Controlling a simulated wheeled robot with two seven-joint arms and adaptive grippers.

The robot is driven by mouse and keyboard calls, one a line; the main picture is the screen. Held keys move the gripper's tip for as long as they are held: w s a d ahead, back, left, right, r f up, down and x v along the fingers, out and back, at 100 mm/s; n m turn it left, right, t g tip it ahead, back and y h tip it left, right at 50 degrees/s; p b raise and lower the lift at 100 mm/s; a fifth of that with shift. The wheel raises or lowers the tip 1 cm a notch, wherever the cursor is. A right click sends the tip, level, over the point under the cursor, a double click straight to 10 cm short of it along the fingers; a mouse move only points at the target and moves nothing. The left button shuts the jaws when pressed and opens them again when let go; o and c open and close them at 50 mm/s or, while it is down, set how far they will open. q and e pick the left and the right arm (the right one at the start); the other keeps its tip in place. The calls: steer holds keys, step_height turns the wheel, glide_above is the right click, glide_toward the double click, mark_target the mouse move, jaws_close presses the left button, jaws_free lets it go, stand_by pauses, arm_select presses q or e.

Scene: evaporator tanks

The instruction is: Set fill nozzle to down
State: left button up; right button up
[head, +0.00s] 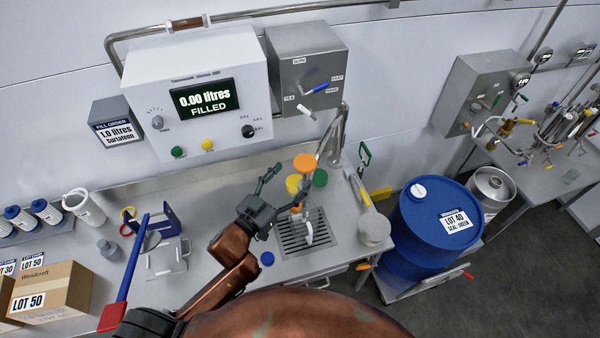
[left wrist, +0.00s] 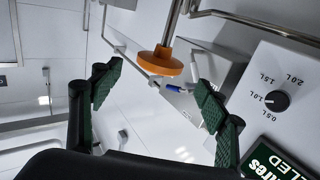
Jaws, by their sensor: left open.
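A bent metal pipe (head: 337,135) comes down from the wall panel over the bench. An orange round piece (head: 305,162) sits by its lower part, above a drain grate (head: 292,238); I take this to be the fill nozzle, though its exact position is hard to tell. In the left wrist view the orange disc (left wrist: 160,62) is on a metal rod, beyond and between my fingertips. My left gripper (head: 284,192) is open, beside the nozzle area and not visibly touching it; its fingers also show in the left wrist view (left wrist: 155,90). My right gripper is out of view.
A filler box (head: 195,85) reads 0.00 litres, FILLED. A grey valve box (head: 307,65) with a blue-handled lever stands beside it. A blue drum (head: 432,228) stands right of the bench.

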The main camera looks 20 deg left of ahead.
mark_target(303, 164)
arm_select(q)
steer(key=x, duration=0.6)
steer(key=shift+w+d+f+b, duration=0.1)
steer(key=shift+f+b, duration=0.15)
steer(key=shift+b, duration=0.05)
steer(key=shift+w+d, duration=0.2)
steer(key=shift+w, duration=0.45)
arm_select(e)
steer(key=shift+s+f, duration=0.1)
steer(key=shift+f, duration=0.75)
arm_select(q)
steer(key=shift+c, duration=0.3)
